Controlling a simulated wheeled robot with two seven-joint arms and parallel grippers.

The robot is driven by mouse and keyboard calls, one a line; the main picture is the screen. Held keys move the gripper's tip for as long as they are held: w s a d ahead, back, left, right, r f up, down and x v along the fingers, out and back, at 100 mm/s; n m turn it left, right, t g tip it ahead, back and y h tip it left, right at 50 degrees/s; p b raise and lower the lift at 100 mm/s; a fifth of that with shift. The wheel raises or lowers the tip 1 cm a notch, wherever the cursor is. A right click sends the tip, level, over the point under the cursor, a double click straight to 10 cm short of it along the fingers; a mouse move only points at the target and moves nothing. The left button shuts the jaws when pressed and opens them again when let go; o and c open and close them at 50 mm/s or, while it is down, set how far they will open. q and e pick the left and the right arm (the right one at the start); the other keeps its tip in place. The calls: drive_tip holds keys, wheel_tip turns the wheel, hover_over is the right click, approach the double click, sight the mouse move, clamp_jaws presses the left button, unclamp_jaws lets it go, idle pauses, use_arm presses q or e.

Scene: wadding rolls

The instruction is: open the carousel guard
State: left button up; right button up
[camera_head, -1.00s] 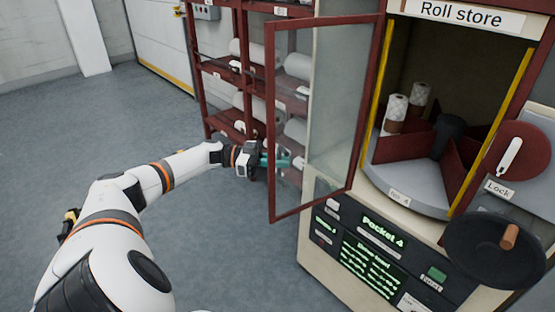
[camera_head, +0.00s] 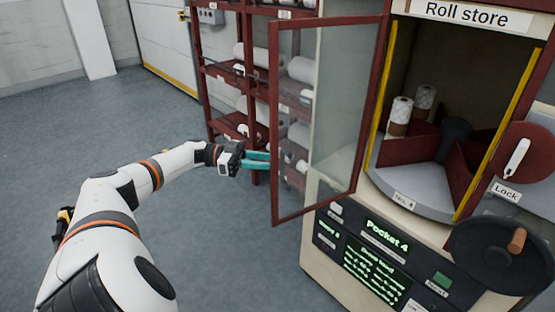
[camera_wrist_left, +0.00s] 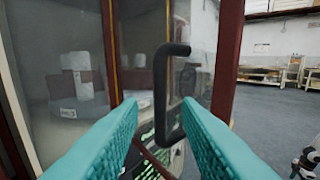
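The carousel guard (camera_head: 340,110), a red-framed clear panel, stands swung out to the left of the roll store opening, so the carousel (camera_head: 425,190) inside is exposed. In the left wrist view the guard's black bar handle (camera_wrist_left: 160,95) stands upright in front of the fingers, in line with the gap between them. My left gripper (camera_head: 268,160), with teal fingers, is beside the guard's free edge in the head view. Its fingers (camera_wrist_left: 160,120) are apart in the wrist view and hold nothing. My right gripper is in neither view.
A red lock disc (camera_head: 518,165) with a white lever and a black crank wheel (camera_head: 500,255) are at the right. A control panel (camera_head: 375,255) reads Pocket 4. A red rack (camera_head: 205,95) with white rolls stands behind the guard. The floor left of it is clear.

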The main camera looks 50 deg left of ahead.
use_arm(q)
drive_tip(key=b+v, duration=0.1)
drive_tip(key=v, duration=0.5)
idle(0.4)
